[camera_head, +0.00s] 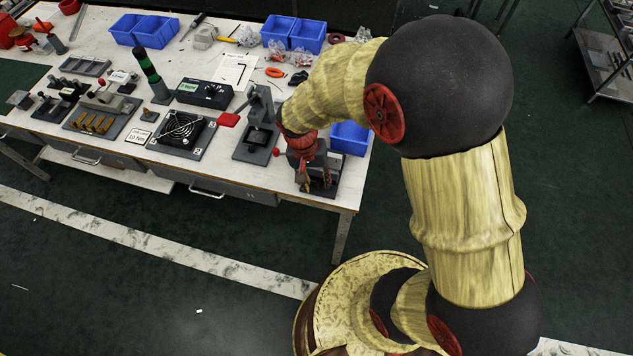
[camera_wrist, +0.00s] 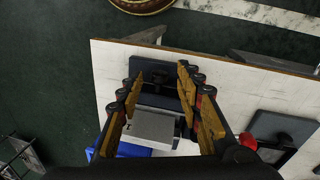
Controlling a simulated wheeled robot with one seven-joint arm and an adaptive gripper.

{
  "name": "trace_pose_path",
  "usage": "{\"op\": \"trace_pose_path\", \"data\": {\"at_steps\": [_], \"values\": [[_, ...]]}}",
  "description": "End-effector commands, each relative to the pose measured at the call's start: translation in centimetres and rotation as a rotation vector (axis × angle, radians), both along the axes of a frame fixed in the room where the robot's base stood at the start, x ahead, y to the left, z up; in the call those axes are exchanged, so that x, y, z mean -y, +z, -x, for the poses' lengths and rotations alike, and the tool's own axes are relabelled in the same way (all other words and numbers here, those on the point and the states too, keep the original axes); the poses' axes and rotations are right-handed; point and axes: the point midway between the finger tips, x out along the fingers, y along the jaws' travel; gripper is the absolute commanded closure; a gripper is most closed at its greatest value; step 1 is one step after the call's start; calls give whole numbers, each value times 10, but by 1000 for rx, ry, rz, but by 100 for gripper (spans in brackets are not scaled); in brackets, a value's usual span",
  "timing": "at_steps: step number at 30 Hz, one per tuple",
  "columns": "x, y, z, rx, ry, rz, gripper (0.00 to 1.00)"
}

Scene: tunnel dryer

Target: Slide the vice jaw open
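The vice (camera_head: 334,187) stands at the right front corner of the workbench, mostly hidden by my gripper (camera_head: 317,178) in the head view. In the wrist view the vice has a dark base (camera_wrist: 150,65) and a light grey block (camera_wrist: 152,127). Dark parts lie between the block and the base's end. My gripper (camera_wrist: 161,88) is open, with its tan-padded fingers apart on either side of the vice. I cannot tell whether either finger touches it. I cannot tell how wide the jaws stand.
A press-like stand (camera_head: 259,128) with a red knob is left of the vice. A blue bin (camera_head: 350,138) is just behind it. A fan unit (camera_head: 181,132) and other fixtures fill the bench (camera_head: 228,156) further left.

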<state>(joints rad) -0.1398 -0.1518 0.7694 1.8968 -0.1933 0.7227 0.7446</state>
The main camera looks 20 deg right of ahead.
Motion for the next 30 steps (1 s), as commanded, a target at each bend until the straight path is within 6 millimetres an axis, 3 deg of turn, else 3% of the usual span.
{"op": "trace_pose_path", "data": {"at_steps": [9, 15, 21, 30], "values": [[-9, 63, -6, 5, 0, -1, 64], [-14, 94, -8, 3, 1, -1, 64], [-15, 106, -8, 1, 0, 0, 64], [-15, 107, -8, 1, 0, 0, 64]]}}
